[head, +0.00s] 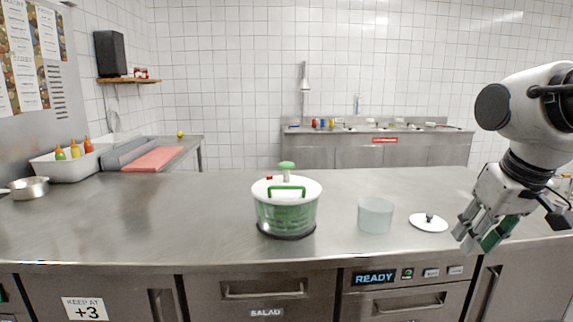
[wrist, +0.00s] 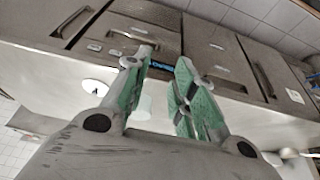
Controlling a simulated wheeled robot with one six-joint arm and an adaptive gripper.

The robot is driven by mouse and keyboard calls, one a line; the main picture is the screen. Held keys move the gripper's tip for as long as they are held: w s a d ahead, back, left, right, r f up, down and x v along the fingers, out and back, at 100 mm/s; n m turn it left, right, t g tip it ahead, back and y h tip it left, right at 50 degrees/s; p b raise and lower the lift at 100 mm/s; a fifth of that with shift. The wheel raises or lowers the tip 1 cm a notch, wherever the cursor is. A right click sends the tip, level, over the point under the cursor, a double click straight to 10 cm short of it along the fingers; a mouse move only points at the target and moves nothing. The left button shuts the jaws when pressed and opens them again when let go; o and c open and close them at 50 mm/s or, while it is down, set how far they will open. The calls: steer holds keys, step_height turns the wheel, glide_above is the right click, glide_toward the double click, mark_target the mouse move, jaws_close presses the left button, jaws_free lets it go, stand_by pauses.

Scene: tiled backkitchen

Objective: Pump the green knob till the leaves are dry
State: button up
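The salad spinner (head: 286,207) stands on the steel counter, with a white lid, a green handle and green leaves showing through its clear bowl. Its green knob (head: 286,166) stands up on a stem above the lid. My gripper (head: 478,238) is at the right of the counter, well apart from the spinner and to the right of the white lid with a black knob. In the wrist view my gripper (wrist: 160,85) has its two green-padded fingers spread, with nothing held between them. The spinner is not clearly seen in the wrist view.
A frosted tub (head: 375,215) and a loose white lid (head: 429,223) lie between the spinner and my gripper. A panel (head: 375,277) below reads READY. A white bin with bottles (head: 72,165) and a metal pan (head: 28,187) stand at left. The counter left of the spinner is clear.

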jaws_close()
stand_by(1.0)
